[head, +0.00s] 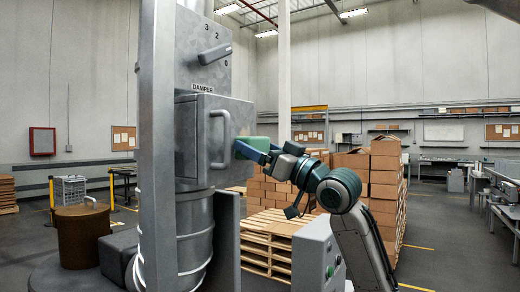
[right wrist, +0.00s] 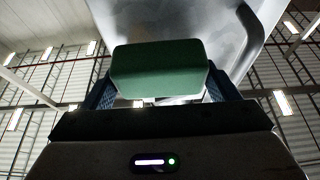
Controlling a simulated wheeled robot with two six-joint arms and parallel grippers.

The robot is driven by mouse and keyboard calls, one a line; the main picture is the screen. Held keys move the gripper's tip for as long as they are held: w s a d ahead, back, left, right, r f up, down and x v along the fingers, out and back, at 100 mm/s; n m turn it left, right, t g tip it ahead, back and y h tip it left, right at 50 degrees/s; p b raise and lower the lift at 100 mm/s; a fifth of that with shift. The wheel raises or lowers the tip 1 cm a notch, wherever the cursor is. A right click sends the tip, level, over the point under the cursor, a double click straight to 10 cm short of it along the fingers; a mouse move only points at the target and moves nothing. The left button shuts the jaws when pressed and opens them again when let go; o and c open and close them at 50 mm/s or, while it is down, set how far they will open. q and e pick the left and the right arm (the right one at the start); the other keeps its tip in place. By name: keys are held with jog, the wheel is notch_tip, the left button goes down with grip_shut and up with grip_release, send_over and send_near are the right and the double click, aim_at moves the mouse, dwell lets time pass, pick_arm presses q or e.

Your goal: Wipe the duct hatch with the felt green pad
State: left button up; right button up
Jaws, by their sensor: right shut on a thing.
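The duct hatch (head: 228,140) is a grey metal door with a bar handle, below the DAMPER label on the grey duct. It also shows in the right wrist view (right wrist: 215,35), above and behind the pad. The felt green pad (head: 254,143) is at the right edge of the hatch. My right gripper (head: 252,149) is shut on the pad, which sits between its blue fingers in the right wrist view (right wrist: 160,74). I cannot tell whether the pad touches the hatch. My left gripper is not in view.
A damper lever (head: 214,54) sticks out above the hatch. A grey control box (head: 318,256) with buttons stands below my right arm. A wooden pallet (head: 268,240) and stacked cartons (head: 386,185) are behind. A brown lidded drum (head: 82,236) stands at left.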

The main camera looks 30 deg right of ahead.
jog(key=shift+w+a+p, duration=0.35)
jog(key=shift+w+p, duration=0.45)
jog(key=shift+w, duration=0.05)
dwell(0.3)
